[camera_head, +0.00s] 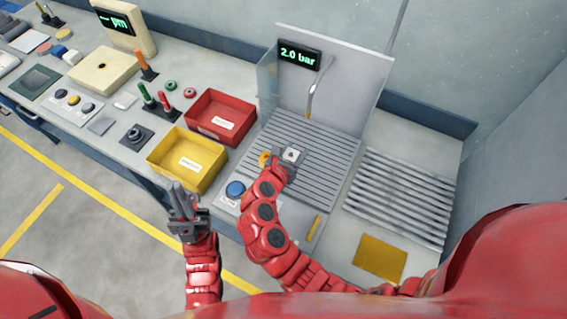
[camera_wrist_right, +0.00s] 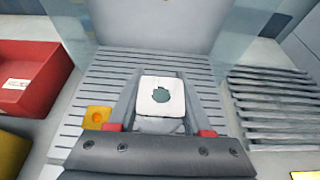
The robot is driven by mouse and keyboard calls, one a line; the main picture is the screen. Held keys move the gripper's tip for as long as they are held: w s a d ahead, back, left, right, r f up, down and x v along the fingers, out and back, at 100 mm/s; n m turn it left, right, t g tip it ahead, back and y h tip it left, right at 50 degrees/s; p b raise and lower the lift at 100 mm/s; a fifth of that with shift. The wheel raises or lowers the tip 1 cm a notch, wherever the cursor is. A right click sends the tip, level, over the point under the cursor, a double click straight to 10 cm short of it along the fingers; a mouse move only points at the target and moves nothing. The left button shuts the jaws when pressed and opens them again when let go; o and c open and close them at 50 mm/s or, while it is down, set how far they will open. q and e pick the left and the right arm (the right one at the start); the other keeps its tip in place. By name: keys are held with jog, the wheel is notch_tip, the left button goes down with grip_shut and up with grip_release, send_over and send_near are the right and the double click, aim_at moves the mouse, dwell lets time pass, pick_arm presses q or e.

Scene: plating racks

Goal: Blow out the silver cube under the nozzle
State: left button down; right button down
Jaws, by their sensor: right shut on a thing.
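The silver cube (camera_head: 291,154) has a dark round hole in its top face. It also shows in the right wrist view (camera_wrist_right: 147,88). My right gripper (camera_head: 289,160) is shut on it, one finger on each side, over the slatted grate (camera_head: 325,155). The nozzle (camera_head: 311,100) is a thin bent tube with an orange tip, hanging from the back panel below a display reading 2.0 bar (camera_head: 299,56). The cube is in front of and to the left of the nozzle tip, not under it. My left gripper (camera_head: 179,200) is empty in front of the yellow bin; its finger gap is unclear.
A blue button (camera_head: 235,189) is at the front left. Red bin (camera_head: 217,118) and yellow bin (camera_head: 187,160) stand left. A slatted rack (camera_head: 402,195) is right. A clear side panel (camera_head: 268,88) bounds the grate.

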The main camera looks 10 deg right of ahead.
jog(key=shift+w+d+r, duration=0.1)
jog(key=shift+w, duration=0.25)
jog(key=shift+w+d+r+p, duration=0.15)
jog(key=shift+w+p, duration=0.05)
jog(key=shift+p, duration=0.65)
jog(key=w+d+p, duration=0.3)
jog(key=w+d, duration=0.2)
jog(key=w, duration=0.3)
jog(key=shift+r, duration=0.35)
